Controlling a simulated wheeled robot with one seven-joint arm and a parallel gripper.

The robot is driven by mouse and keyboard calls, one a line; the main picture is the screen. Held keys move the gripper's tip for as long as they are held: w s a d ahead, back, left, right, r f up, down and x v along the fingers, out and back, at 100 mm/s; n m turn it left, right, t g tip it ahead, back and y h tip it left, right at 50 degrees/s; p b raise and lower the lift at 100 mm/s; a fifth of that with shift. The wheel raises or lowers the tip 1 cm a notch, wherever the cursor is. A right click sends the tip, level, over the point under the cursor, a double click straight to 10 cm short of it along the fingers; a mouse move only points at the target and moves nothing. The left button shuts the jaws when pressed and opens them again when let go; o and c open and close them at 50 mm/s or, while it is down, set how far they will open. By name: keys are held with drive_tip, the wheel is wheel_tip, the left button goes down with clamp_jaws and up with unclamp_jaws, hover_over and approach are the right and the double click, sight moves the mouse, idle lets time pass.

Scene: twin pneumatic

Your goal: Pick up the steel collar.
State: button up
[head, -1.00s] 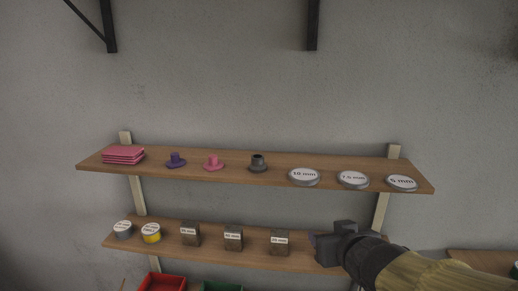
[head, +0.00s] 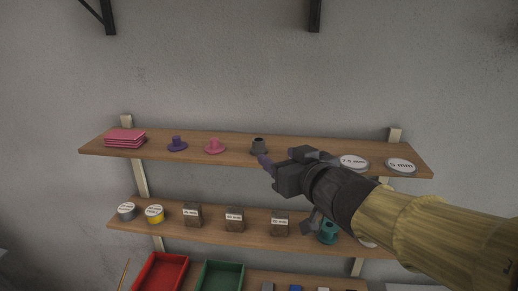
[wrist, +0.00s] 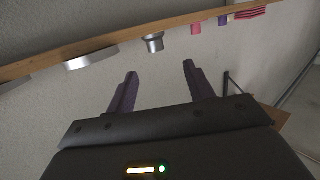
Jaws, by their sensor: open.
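The steel collar (head: 258,146) is a small dark grey flanged piece standing on the upper shelf, right of the pink flanged piece. Its lower edge is partly hidden by a fingertip in the head view. In the wrist view the collar (wrist: 154,43) shows as a silver-grey piece at the shelf edge, beyond the fingers. My gripper (head: 281,160) is in front of the upper shelf, just below and right of the collar, and apart from it. In the wrist view its two dark fingers (wrist: 160,78) are spread with nothing between them.
The upper shelf (head: 225,156) also holds pink sheets (head: 124,138), a purple piece (head: 177,144), a pink piece (head: 214,146) and labelled discs (head: 400,165). The lower shelf (head: 175,226) holds labelled blocks and tape-like rolls. A red bin (head: 160,272) and green bin (head: 220,275) are below.

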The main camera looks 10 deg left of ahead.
sight(260, 141)
drive_tip(key=p+x, duration=0.1)
drive_tip(key=x, duration=0.6)
drive_tip(key=shift+w+a, duration=0.1)
drive_tip(key=shift+w, duration=0.05)
drive_tip(key=shift+w+a+r+p, duration=0.1)
drive_tip(key=shift+w+p, duration=0.2)
drive_tip(key=shift+p, duration=0.15)
drive_tip(key=x, duration=0.1)
drive_tip(key=p+x, duration=0.2)
drive_tip(key=x, duration=0.1)
drive_tip(key=shift+w+d+r, duration=0.1)
drive_tip(key=shift+w+d, duration=0.1)
drive_tip(key=shift+w+a, duration=0.2)
